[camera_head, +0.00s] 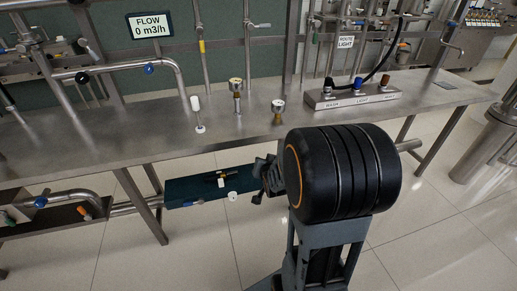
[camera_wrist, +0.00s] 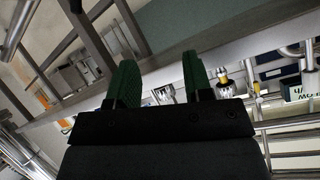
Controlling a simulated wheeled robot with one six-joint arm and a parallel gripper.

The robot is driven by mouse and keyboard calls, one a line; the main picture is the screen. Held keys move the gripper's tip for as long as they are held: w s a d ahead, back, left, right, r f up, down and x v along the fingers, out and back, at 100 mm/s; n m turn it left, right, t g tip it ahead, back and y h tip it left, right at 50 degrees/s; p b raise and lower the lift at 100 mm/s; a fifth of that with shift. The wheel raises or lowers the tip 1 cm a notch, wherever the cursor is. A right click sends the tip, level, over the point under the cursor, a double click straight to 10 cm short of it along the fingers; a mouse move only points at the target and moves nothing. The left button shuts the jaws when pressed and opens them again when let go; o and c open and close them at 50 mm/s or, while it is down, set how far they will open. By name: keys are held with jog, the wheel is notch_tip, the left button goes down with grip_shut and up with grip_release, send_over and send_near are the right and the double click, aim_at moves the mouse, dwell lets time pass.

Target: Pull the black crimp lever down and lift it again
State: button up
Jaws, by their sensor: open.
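I cannot make out a black crimp lever for certain in either view. On the steel bench (camera_head: 100,140) in the head view stand a white-topped post (camera_head: 197,104), a brass and steel fitting (camera_head: 237,92) and a shorter fitting (camera_head: 278,108). My gripper (camera_head: 268,178) is in front of the bench's front edge, partly hidden by my thick black arm link. In the wrist view my gripper (camera_wrist: 160,78) shows two green fingers spread apart with nothing held between them. Small metal and yellow fittings show beyond the fingers, too small to identify.
A steel box (camera_head: 352,97) labelled WASH and LIGHT stands on the bench at right, with a black curved line above it. Pipes and a FLOW sign (camera_head: 150,25) stand behind. A dark tray (camera_head: 182,190) with small parts is below the bench edge. The bench's left part is fairly clear.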

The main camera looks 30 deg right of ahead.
jog(key=s+a+r+n+g+y+p, duration=0.1)
jog(key=a+r+p, duration=0.2)
jog(key=r, duration=0.2)
jog(key=shift+a+r+n+g, duration=0.15)
jog(key=shift+n+g, duration=0.15)
